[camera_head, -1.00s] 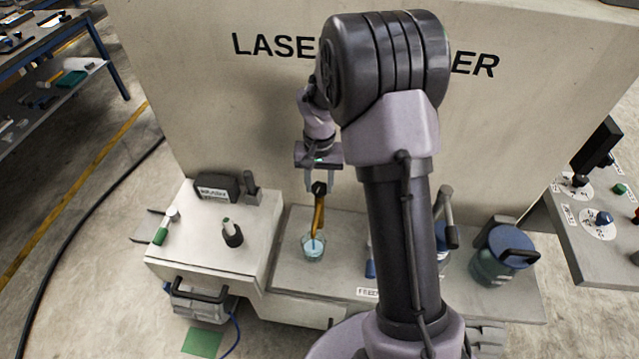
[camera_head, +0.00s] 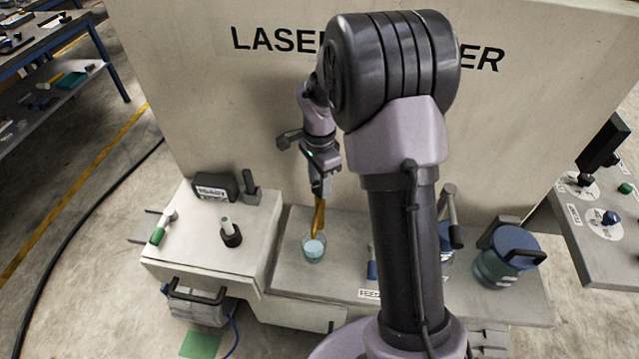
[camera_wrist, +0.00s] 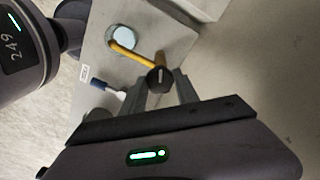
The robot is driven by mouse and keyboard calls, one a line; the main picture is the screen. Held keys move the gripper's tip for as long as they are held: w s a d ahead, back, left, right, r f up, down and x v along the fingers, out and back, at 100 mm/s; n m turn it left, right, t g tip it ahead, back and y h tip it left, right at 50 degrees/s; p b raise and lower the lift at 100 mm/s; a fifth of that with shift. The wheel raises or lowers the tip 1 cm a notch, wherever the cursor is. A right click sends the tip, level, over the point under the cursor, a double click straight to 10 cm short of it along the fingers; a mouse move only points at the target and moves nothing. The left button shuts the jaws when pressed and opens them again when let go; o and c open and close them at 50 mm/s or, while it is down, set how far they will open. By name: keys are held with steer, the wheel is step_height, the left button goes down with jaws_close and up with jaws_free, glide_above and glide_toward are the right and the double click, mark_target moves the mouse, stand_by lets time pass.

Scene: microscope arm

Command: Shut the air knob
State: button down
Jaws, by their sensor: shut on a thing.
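A black round knob (camera_wrist: 159,78) with a pale mark on its face sits at the upper end of a yellow-brown pipe (camera_head: 319,215); I take it for the air knob, though I can read no label on it. My gripper (camera_head: 321,192) is at the top of this pipe, in front of the machine wall. In the wrist view its two fingers (camera_wrist: 160,88) stand on either side of the knob and are shut on it. The pipe's lower end reaches a glass of pale blue liquid (camera_head: 313,249).
Left stands a pale box (camera_head: 205,253) with a black green-tipped knob (camera_head: 231,232) and a black labelled block (camera_head: 215,187). A blue-lidded jar (camera_head: 507,255) and a lever (camera_head: 449,205) stand right, past my arm. The wall (camera_head: 215,110) rises close behind.

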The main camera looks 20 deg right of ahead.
steer(key=m+b, duration=0.1)
steer(key=m, duration=0.3)
steer(key=shift+m, duration=0.4)
steer(key=shift+r+m, duration=0.1)
steer(key=shift+m, duration=0.2)
steer(key=c, duration=0.9)
jaws_free()
step_height(320, 180, up, 17)
steer(key=p, duration=0.6)
steer(key=shift+r, duration=0.15)
